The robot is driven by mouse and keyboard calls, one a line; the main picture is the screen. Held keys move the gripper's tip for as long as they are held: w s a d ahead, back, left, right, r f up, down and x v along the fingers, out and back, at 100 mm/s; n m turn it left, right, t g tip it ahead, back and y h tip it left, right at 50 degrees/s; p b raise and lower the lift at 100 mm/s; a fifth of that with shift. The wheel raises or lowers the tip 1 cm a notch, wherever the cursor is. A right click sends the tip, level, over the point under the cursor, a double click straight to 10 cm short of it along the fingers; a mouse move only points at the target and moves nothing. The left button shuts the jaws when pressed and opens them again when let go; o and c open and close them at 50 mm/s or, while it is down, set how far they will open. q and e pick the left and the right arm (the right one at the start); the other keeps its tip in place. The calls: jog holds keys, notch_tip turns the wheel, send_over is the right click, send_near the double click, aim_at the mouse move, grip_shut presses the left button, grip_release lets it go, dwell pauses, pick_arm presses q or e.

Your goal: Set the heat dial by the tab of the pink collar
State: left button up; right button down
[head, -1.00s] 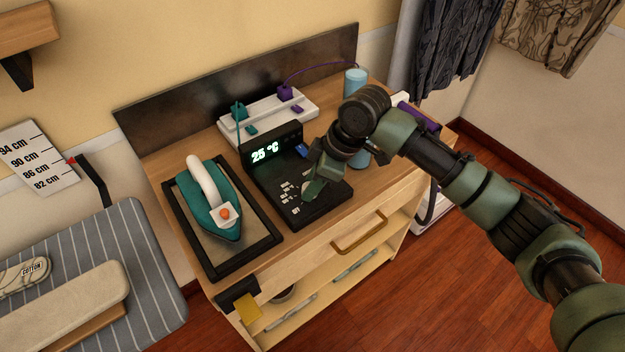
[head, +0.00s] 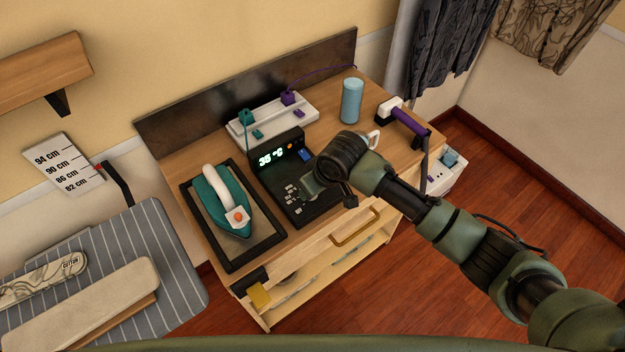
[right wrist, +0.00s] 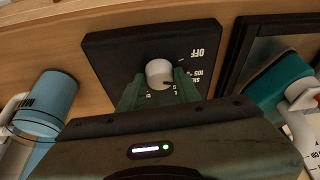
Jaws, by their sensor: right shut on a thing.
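The black control box (head: 320,214) stands on the wooden cabinet, its display (head: 271,158) glowing at what looks like 36 °C. My right gripper (head: 309,187) is over its dial panel, hiding the dial in the head view. In the right wrist view, the white round heat dial (right wrist: 159,72) sits between the fingertips of my right gripper (right wrist: 160,88), which is shut on it. The OFF mark (right wrist: 206,53) and small setting labels are beside it. A collar marked COTTON (head: 70,265) lies on the striped board; no pink shows on it. My left gripper is out of view.
The teal iron (head: 226,203) rests on a black-framed plate left of the box. A white power strip (head: 300,118) with plugs is behind it.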

jog(key=shift+w+a+r+m+p, duration=0.1)
jog(key=shift+r+m+p, duration=0.05)
jog(key=shift+m+p, duration=0.2)
dwell(0.3)
jog(key=c, duration=1)
grip_release()
jog(key=b+v, duration=0.1)
jog(key=v, duration=0.6)
jog(key=shift+s+r, duration=0.25)
jog(key=shift+r, duration=0.05)
